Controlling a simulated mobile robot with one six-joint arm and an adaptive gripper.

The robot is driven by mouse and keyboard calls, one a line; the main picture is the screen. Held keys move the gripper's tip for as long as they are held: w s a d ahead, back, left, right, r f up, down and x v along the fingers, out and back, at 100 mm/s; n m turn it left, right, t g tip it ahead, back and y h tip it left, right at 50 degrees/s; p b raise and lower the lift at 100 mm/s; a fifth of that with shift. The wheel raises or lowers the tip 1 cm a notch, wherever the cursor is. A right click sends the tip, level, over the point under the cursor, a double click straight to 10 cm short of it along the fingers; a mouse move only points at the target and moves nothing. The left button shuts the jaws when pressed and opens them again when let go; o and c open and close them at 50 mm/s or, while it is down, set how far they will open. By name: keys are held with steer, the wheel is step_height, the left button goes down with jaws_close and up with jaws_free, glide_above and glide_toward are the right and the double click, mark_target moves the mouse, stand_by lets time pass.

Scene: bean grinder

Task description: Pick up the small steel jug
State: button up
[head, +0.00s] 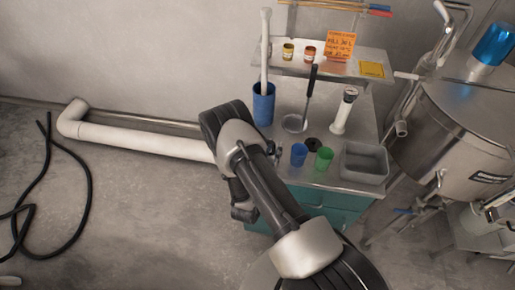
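I cannot pick out a small steel jug for certain. A small round steel vessel (293,124) with a long dark handle, like a ladle, is on the bench top in the head view. My arm crosses the middle of the view and hides the bench's left front part. A dark part at the far end of my arm (243,212), low in front of the bench, may be my gripper. Its fingers cannot be made out, and nothing is seen held.
The bench (352,139) carries a blue cylinder (263,108), a blue cup (299,155), a green cup (324,159) and a grey tub (365,165). A large steel tank (460,130) stands at right. A white pipe (140,141) runs along the wall. Black hose (50,190) lies on the left floor.

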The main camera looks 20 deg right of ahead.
steer(key=shift+c, duration=0.3)
jaws_close()
steer(key=shift+r, duration=0.15)
stand_by(0.4)
